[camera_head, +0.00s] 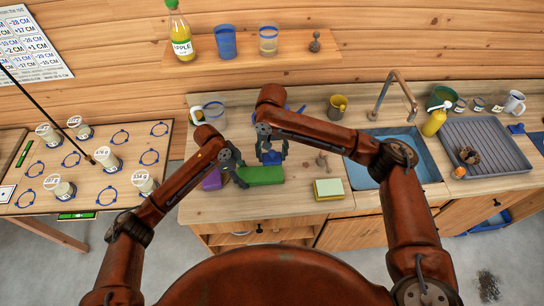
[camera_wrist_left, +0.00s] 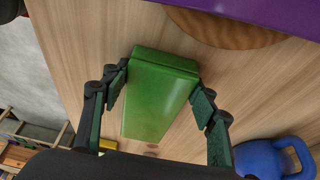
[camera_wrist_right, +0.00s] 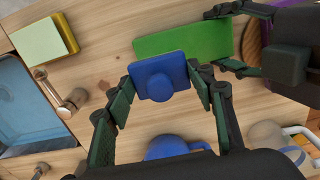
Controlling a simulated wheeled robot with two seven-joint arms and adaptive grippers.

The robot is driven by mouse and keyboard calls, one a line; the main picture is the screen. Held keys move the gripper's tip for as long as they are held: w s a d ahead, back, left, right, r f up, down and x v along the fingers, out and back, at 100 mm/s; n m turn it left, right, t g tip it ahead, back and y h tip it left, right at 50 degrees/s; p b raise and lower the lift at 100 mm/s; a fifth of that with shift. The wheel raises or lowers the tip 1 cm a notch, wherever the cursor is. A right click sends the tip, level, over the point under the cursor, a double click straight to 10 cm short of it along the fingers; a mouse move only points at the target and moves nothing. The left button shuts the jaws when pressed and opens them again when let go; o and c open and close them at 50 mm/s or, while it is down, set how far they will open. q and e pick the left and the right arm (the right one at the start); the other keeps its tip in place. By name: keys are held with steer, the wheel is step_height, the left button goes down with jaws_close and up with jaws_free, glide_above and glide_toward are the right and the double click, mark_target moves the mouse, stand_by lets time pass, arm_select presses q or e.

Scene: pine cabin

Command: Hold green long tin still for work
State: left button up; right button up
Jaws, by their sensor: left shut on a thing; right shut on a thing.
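The long green tin (camera_head: 262,175) lies on the wooden counter. It also shows in the left wrist view (camera_wrist_left: 160,95) and in the right wrist view (camera_wrist_right: 190,40). My left gripper (camera_head: 236,172) is shut on the tin, with one finger on each long side near one end. My right gripper (camera_head: 271,149) is shut on a blue square piece with a round knob (camera_wrist_right: 158,80). That piece is close beside the tin and overlaps its edge in the right wrist view; I cannot tell whether they touch.
A purple object (camera_head: 212,180) lies left of the tin. A blue rounded, handled object (camera_wrist_left: 262,158) stands near the right gripper. A sponge (camera_head: 328,189) and the sink (camera_head: 388,165) are to the right. The counter's front edge is close to the tin.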

arm_select(q)
steer(key=o, duration=1.6)
